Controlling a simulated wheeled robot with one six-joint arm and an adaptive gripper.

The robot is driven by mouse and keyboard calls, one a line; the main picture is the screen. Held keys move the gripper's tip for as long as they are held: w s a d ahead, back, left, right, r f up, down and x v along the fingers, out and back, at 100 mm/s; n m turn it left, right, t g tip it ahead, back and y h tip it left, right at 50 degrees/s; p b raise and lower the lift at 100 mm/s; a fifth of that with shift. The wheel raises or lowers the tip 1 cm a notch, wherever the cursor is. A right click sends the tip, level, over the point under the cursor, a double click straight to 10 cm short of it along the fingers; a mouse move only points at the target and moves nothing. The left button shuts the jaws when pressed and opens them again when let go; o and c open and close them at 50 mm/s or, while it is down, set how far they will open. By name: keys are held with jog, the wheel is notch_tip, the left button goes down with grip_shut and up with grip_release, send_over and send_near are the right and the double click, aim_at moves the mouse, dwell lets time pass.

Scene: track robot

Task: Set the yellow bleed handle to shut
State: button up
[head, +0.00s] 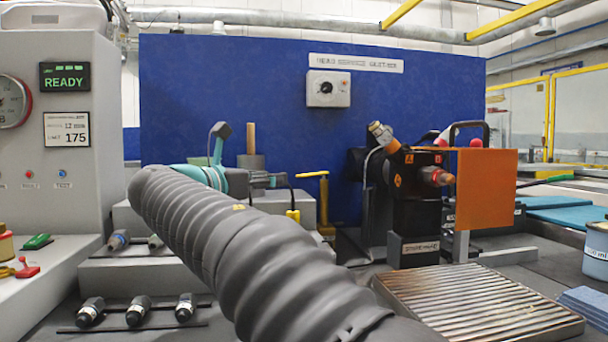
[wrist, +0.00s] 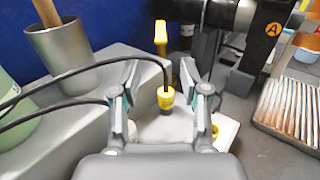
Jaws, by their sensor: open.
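A yellow handle (head: 324,200) stands upright in the head view, with a short bar reaching left from its top. I take it as the bleed handle. In the wrist view my gripper (wrist: 160,70) is open, with nothing held. A smaller yellow plug (wrist: 166,99) on a black cable shows between the fingers, lower down; I cannot tell its depth.
A metal cup (wrist: 62,57) with a wooden stick stands at left in the wrist view. A dark machine with an orange panel (head: 487,188) stands right of the handle. A ribbed tray (head: 478,305) lies in front of it. The blue wall panel (head: 230,90) is behind.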

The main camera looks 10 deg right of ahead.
aim_at(307, 174)
jog(key=x, duration=1.2)
jog(key=shift+w+d, duration=0.1)
jog(key=shift+d, duration=0.15)
grip_shut()
